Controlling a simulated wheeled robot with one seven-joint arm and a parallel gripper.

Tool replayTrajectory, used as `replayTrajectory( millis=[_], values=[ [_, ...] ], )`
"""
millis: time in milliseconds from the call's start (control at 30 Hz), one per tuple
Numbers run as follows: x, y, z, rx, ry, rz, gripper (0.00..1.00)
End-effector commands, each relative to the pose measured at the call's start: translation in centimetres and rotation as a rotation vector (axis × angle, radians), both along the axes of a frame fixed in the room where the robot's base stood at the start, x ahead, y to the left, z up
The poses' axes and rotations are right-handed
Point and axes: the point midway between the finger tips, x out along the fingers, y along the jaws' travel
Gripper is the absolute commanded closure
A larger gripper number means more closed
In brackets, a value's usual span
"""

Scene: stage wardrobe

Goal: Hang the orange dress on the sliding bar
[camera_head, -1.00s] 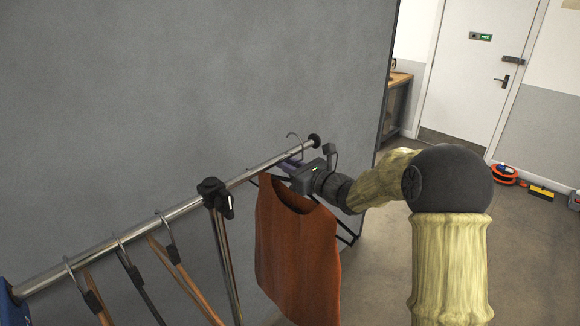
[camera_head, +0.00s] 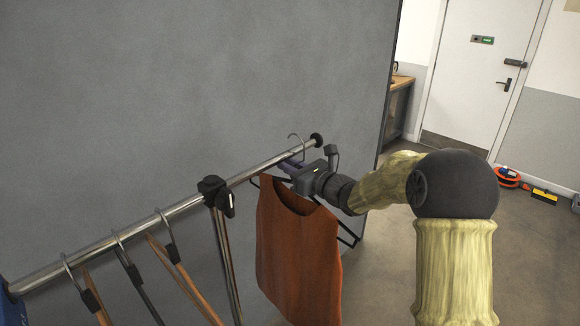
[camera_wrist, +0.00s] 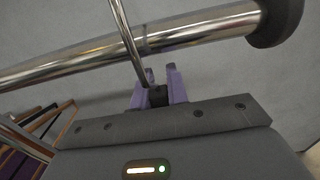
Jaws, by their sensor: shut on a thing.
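The orange dress (camera_head: 297,255) hangs from a dark hanger (camera_head: 348,237) at the right part of the metal bar (camera_head: 188,204). My gripper (camera_head: 290,166) is shut on the hanger's neck, just below the bar. In the wrist view, the purple fingers (camera_wrist: 159,90) close on a dark block at the base of the metal hook (camera_wrist: 126,38). The hook rises past the bar (camera_wrist: 65,63); its top is out of that view. In the head view, the hook (camera_head: 299,142) curves above the bar near its end; whether it rests on the bar is unclear.
Several empty hangers (camera_head: 122,250) hang on the left part of the bar. A black clamp (camera_head: 215,194) on an upright stands between them and the dress. A round black cap (camera_head: 317,139) ends the bar. A grey panel (camera_head: 150,90) stands close behind. Open floor lies at right.

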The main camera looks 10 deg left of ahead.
Motion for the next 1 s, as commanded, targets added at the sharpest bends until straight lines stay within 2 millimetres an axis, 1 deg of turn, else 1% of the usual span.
replayTrajectory(
  millis=[1000],
  values=[
    [0.0, 0.0, -2.0, 0.002, -0.003, 0.001, 1.00]
  ],
)
